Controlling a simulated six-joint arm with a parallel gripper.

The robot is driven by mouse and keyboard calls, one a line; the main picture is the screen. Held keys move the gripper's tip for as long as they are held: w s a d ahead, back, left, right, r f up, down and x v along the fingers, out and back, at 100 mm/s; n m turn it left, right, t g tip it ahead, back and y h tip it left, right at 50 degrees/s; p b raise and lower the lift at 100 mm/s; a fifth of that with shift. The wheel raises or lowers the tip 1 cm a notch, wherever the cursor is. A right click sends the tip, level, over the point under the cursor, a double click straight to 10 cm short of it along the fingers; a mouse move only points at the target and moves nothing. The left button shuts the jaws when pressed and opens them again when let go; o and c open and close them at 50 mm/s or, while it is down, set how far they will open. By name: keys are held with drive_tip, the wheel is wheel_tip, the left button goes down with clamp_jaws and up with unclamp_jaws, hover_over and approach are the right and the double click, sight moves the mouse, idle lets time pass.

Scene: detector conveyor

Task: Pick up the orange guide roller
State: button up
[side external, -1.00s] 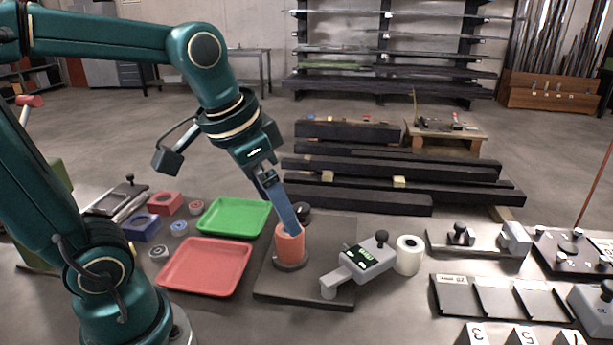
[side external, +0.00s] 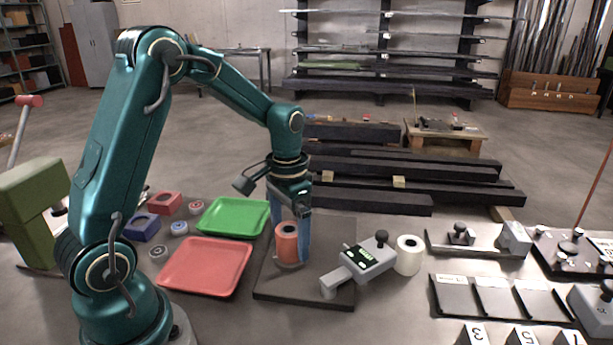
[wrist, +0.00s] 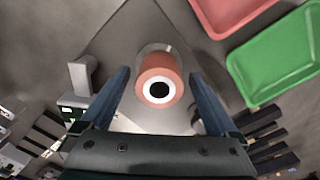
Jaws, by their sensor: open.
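The orange guide roller (side external: 287,244) stands upright on a round base on the dark plate (side external: 335,231). In the wrist view the roller (wrist: 153,92) shows its white ring and dark bore from above, between the two blue fingers and a little beyond their tips. My gripper (side external: 290,232) points down over the roller, with one finger on each side of it in the side view. In the wrist view my gripper (wrist: 160,80) is open, with a gap between the roller and each finger.
A red tray (side external: 205,266) and a green tray (side external: 234,217) lie to the left. Blue and red blocks sit further left. A metal rack (side external: 500,299) stands at right.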

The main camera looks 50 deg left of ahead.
drive_tip(key=shift+f, duration=0.65)
clamp_jaws()
